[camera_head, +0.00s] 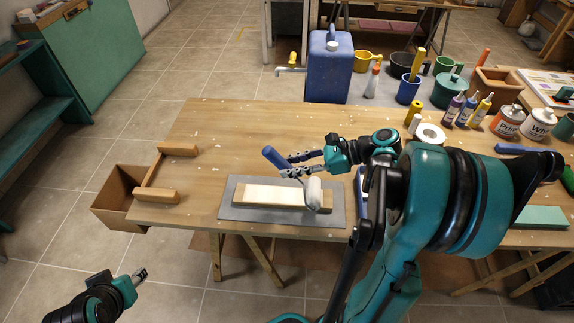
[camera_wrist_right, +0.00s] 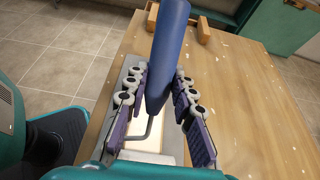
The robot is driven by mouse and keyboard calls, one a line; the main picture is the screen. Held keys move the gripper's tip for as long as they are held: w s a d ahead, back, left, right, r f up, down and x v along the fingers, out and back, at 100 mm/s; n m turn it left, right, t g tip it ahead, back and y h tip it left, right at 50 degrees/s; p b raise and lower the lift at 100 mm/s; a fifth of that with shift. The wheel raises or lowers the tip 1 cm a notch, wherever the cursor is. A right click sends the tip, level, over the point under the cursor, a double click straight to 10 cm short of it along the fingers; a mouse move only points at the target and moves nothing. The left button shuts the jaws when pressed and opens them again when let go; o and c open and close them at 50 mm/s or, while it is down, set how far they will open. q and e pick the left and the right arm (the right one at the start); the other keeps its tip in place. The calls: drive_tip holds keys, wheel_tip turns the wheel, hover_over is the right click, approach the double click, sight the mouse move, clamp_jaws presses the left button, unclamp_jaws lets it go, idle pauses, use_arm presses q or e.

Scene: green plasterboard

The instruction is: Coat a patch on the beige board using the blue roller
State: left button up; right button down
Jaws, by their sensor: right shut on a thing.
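The beige board (camera_head: 242,194) lies flat on a grey mat (camera_head: 230,212) near the table's front edge. Most of its top looks whitish; its ends look more beige. My right gripper (camera_head: 290,163) is shut on the handle of the blue roller (camera_head: 273,156), above the board. The handle tilts up to the left. The pale roller head (camera_head: 314,193) is at the board's right end; I cannot tell whether it touches.
Wooden blocks (camera_head: 156,195) stand at the table's left end, by an open wooden box (camera_head: 118,190). A blue jerrycan (camera_head: 329,68), mugs, bottles and paint tins (camera_head: 508,122) stand at the back and right. The tabletop left of the mat is mostly clear.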

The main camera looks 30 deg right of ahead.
drive_tip(key=shift+s+d+f, duration=0.15)
drive_tip(key=shift+s+d, duration=0.1)
drive_tip(key=shift+d, duration=0.1)
drive_tip(key=shift+s+d+r, duration=0.1)
drive_tip(key=shift+s+d, duration=0.35)
drive_tip(key=shift+d, duration=0.25)
drive_tip(key=shift+s+d+r, duration=0.1)
drive_tip(key=shift+s+d, duration=0.3)
drive_tip(key=shift+d, duration=0.25)
drive_tip(key=shift+f, duration=0.1)
drive_tip(key=shift+a, duration=0.1)
